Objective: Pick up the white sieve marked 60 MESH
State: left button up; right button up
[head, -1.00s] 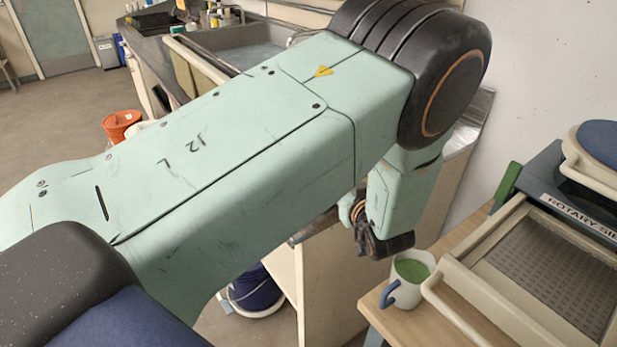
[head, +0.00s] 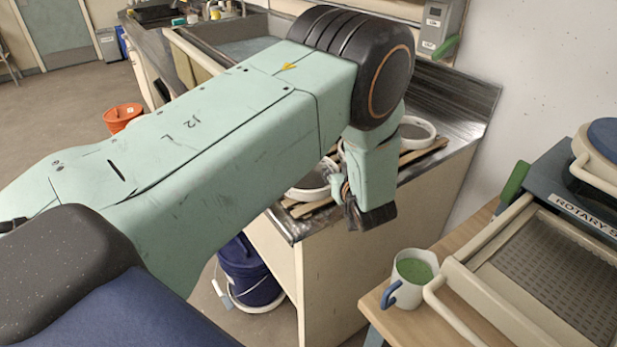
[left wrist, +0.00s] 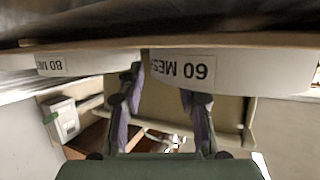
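The white sieve marked 60 MESH (left wrist: 262,72) fills the upper right of the left wrist view, its label upside down. A second white sieve, marked 80 MESH (left wrist: 85,63), is beside it at the left. My left gripper (left wrist: 163,88) is open and empty, its fingertips close to the 60 MESH rim; contact cannot be told. In the head view two white-rimmed sieves show on wooden slats, one at the near left (head: 318,182) and one farther right (head: 416,128); their labels cannot be read there. My left gripper (head: 346,202) is small and partly hidden there. My right gripper is not in view.
The slats (head: 412,155) lie on the metal counter beside the sink (head: 245,50). A wooden table (head: 400,325) at the lower right holds a mug of green glaze (head: 402,290) and a framed screen (head: 550,262). A blue bucket (head: 247,275) stands on the floor.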

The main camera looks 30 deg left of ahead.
pick_arm(q)
jog(key=shift+w+a+f, duration=0.25)
jog(key=shift+w+a, duration=0.05)
jog(key=shift+r, duration=0.1)
jog(key=shift+c, duration=0.2)
jog(key=shift+s+d+r, duration=0.1)
jog(key=shift+s, duration=0.05)
jog(key=shift+c, duration=0.7)
grip_shut()
